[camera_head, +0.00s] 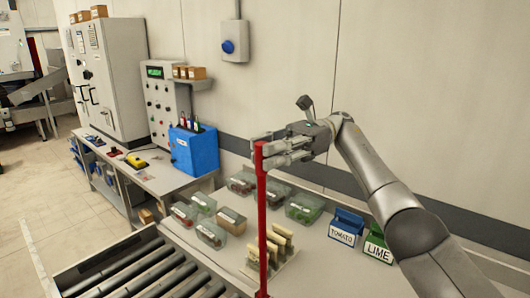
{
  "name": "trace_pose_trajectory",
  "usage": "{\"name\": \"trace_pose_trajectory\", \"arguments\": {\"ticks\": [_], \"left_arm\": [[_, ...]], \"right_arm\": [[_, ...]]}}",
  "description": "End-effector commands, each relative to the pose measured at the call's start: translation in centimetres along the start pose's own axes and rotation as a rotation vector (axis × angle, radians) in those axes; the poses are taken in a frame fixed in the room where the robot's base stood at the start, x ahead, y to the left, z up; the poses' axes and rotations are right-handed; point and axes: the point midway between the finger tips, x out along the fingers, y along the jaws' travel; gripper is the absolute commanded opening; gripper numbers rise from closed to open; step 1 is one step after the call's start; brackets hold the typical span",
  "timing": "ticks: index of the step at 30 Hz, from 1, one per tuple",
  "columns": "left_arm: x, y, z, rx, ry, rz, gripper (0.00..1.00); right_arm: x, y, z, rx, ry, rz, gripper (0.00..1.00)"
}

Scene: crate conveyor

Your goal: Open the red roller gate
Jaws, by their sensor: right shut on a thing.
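The red roller gate shows as an upright red bar (263,215) in the middle of the head view, rising from the right end of the roller conveyor. My right gripper (268,150) is at the top of this bar, its fingers shut on the gate. My right arm reaches in from the lower right. The lower end of the gate runs out of the bottom of the picture. My left gripper is not in view.
The roller conveyor (62,285) lies at the lower left. Clear containers (303,208), a blue TOMATO box (345,228) and a green LIME box (378,245) stand on the table behind the gate. A blue bin (195,152) stands on the left workbench.

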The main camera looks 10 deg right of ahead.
Motion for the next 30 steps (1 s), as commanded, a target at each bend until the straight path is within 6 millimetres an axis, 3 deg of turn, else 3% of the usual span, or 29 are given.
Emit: {"name": "trace_pose_trajectory", "arguments": {"ticks": [12,13,17,30], "left_arm": [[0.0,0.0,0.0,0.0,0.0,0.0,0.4],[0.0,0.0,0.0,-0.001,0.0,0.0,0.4],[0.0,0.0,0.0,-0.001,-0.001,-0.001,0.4],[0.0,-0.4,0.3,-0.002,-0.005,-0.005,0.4]], "right_arm": [[-0.1,0.0,-0.4,0.006,0.005,0.002,0.0],[-0.1,0.0,-0.4,0.006,0.005,0.002,0.26],[-0.1,0.0,-0.3,0.005,0.003,0.001,0.42],[-0.1,0.0,0.8,0.001,0.001,0.0,0.43]]}}
